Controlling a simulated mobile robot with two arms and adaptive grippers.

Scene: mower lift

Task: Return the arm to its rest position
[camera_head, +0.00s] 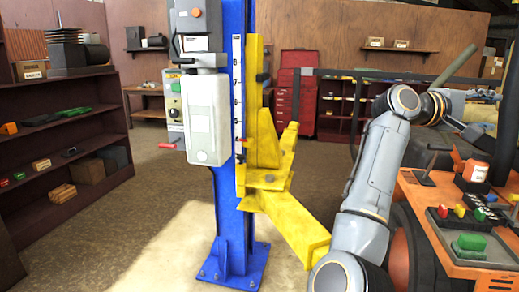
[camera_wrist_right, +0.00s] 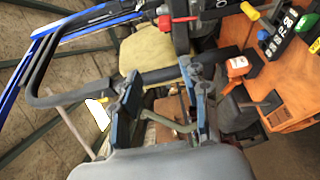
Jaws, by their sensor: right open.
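My right arm (camera_head: 372,165) rises from the bottom right of the head view and bends at its elbow toward the mower on the right. In the right wrist view my right gripper (camera_wrist_right: 166,105) is open, its two dark-blue fingers apart with nothing held between them. Behind the fingers are dark bars and a yellowish padded seat (camera_wrist_right: 150,48). I cannot tell whether the fingers touch anything. The orange mower (camera_head: 450,215) stands at the right of the head view, close beside my forearm. My left gripper is not in view.
A blue lift post (camera_head: 233,150) with a yellow lift arm (camera_head: 290,222) stands left of my arm. A grey control box (camera_head: 206,118) is fixed to the post. Dark shelves (camera_head: 60,140) line the left. A red tool cabinet (camera_head: 297,100) stands behind. Open floor lies left of the post.

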